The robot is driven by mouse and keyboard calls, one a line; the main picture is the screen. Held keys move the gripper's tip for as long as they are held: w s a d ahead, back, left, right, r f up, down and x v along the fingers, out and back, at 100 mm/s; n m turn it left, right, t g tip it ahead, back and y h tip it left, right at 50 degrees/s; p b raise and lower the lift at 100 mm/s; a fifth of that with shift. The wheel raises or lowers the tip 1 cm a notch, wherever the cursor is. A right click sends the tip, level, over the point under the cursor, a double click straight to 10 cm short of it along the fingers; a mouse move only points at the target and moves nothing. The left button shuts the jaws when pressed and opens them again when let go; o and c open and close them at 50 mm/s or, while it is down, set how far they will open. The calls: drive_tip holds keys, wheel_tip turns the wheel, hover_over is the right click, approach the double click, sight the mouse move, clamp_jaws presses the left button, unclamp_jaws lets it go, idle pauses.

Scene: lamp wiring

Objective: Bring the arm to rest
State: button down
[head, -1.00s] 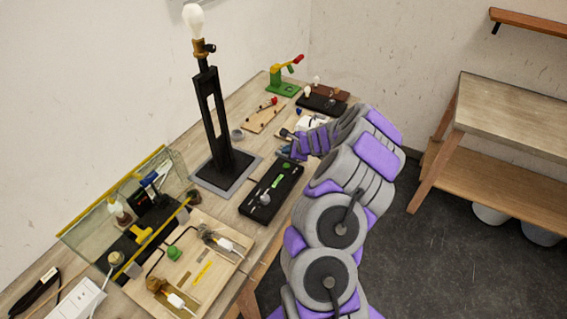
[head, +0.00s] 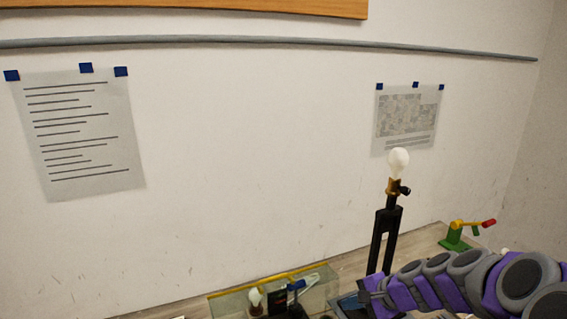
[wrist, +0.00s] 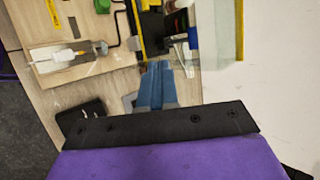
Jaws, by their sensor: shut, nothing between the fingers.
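My gripper (head: 362,297) is low in the head view, just in front of the lamp's lower part, at the end of my grey and purple arm. In the wrist view its blue-grey fingers (wrist: 156,82) are together with nothing between them. They are over the bench, near the edge of the wooden wiring board (wrist: 85,72). The black lamp (head: 386,235) stands upright with a white bulb (head: 399,162) on top. Its base is hidden by my arm and the frame's lower edge.
A clear panel with a yellow top edge (head: 268,279) stands left of the lamp; it also shows in the wrist view (wrist: 222,35). A green tool with a red-ended yellow arm (head: 457,238) stands right of the lamp. Two paper sheets are taped to the wall. The air above the bench is clear.

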drive_tip(key=s+a+r+n+g+h+b, duration=0.15)
drive_tip(key=s+a+n, duration=0.25)
drive_tip(key=s, duration=0.5)
drive_tip(key=s+a+n+g+h, duration=0.1)
drive_tip(key=s+a+n+g, duration=0.3)
drive_tip(key=s, duration=0.6)
drive_tip(key=s+d+f+n+g+h, duration=0.1)
drive_tip(key=s+d+n+h, duration=0.1)
drive_tip(key=s, duration=0.7)
drive_tip(key=s+d+n+h, duration=0.2)
drive_tip(key=s+d, duration=0.1)
drive_tip(key=s, duration=0.6)
drive_tip(key=shift+d+f+g+b, duration=0.15)
drive_tip(key=shift+f+g+b, duration=0.2)
drive_tip(key=shift+b, duration=0.05)
drive_tip(key=shift+h, duration=0.25)
